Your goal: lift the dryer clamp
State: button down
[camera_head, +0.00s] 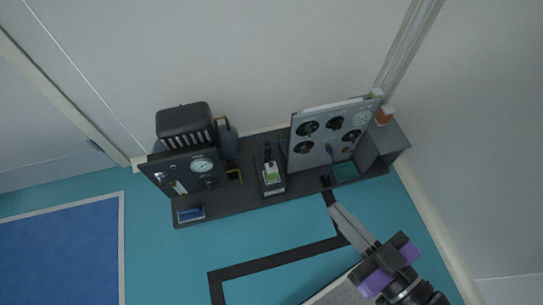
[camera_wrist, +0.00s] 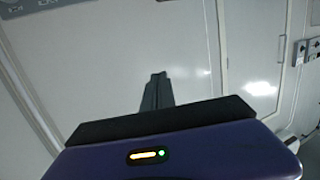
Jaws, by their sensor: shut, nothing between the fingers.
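I cannot tell for sure which part is the dryer clamp. A dark unit with a round gauge (camera_head: 202,166) stands at the left of a long dark bench. Yellow-orange bracket-like parts (camera_head: 235,176) show beside it, next to a dark cylinder (camera_head: 227,140); they are too small to tell more. My gripper (camera_head: 335,209) is at the lower right, in front of the bench's right half and well apart from the gauge unit. Its fingers are together and empty. They also show in the wrist view (camera_wrist: 158,76), against a pale wall, with no bench object in sight.
The dark bench (camera_head: 240,204) runs along the wall. A small device with a green screen (camera_head: 271,174) stands mid-bench. A pale panel with several black knobs (camera_head: 325,130) stands right, near an orange-and-white item (camera_head: 384,116). The teal floor (camera_head: 160,260) in front at left is clear.

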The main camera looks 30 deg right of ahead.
aim_at(268, 144)
jog(key=w+d+f+m+b, duration=0.3)
jog(key=w+f+m+b, duration=0.3)
jog(key=f, duration=0.8)
jog(key=w+d+f+m+h+b, duration=0.1)
jog(key=w+d+f+m+b, duration=0.2)
jog(key=w+f+m+b, duration=0.4)
jog(key=w+d+f+m+h+b, duration=0.1)
jog(key=w+d+f+m+b, duration=0.2)
jog(key=w+f+m+b, duration=0.3)
jog(key=w+f+b, duration=0.2)
jog(key=w+f, duration=0.2)
jog(key=f, duration=0.4)
jog(key=w+f+b, duration=0.2)
jog(key=w+f, duration=0.3)
jog(key=f, duration=0.2)
jog(key=shift+f+m+g, duration=0.3)
jog(key=shift+f+m, duration=0.05)
jog(key=shift+m, duration=0.05)
jog(key=b+x, duration=0.4)
jog(key=x, duration=1)
jog(key=shift+b, duration=0.3)
jog(key=shift+r+p, duration=0.2)
jog(key=shift+p, duration=0.5)
